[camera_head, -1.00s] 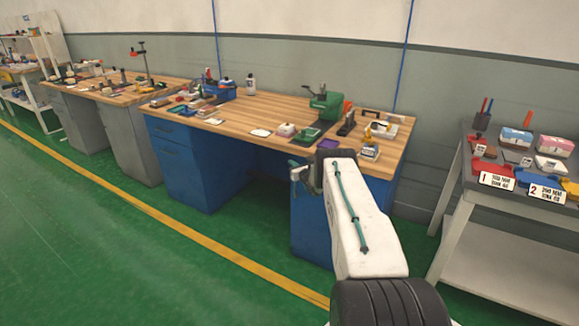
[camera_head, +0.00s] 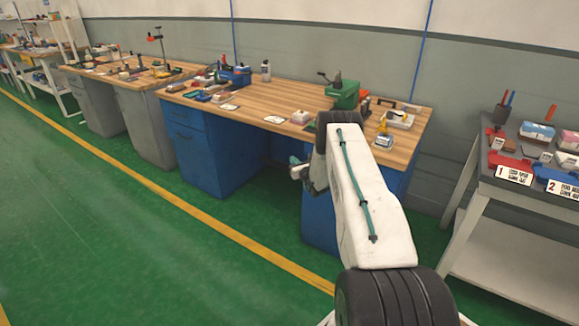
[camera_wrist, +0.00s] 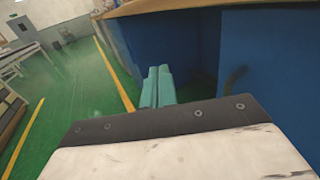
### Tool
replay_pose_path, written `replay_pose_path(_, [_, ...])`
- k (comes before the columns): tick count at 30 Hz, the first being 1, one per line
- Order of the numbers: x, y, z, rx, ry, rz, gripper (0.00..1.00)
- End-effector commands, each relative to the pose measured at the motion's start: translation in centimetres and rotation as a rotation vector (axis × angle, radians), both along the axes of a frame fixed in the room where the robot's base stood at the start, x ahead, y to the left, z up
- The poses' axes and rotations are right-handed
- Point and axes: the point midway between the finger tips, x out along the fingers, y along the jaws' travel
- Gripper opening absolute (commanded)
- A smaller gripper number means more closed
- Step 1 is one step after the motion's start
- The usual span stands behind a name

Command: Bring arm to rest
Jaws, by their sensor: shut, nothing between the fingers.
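My arm is raised in front of my body in the head view, a white link with a teal cable and dark joints. My gripper (camera_head: 295,171) hangs at the left of the arm's far end, partly hidden by it, in front of the blue workbench. In the wrist view the two teal fingers of my gripper (camera_wrist: 158,87) lie side by side, touching, with nothing between them. They point toward the dark space under the blue workbench (camera_wrist: 258,55), apart from it.
The workbench's wooden top (camera_head: 290,95) carries a green vise (camera_head: 343,93) and several small items. A grey table (camera_head: 490,178) with red and blue bins stands at right. Another bench (camera_head: 110,75) is at left. Green floor (camera_head: 110,220) is open at front left.

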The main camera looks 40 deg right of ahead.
Motion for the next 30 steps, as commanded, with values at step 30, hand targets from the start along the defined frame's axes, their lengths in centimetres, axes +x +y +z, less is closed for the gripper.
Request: replay_pose_path(30, [-3.7,18.4,1.8,-0.226,0.165,0.596,0.0])
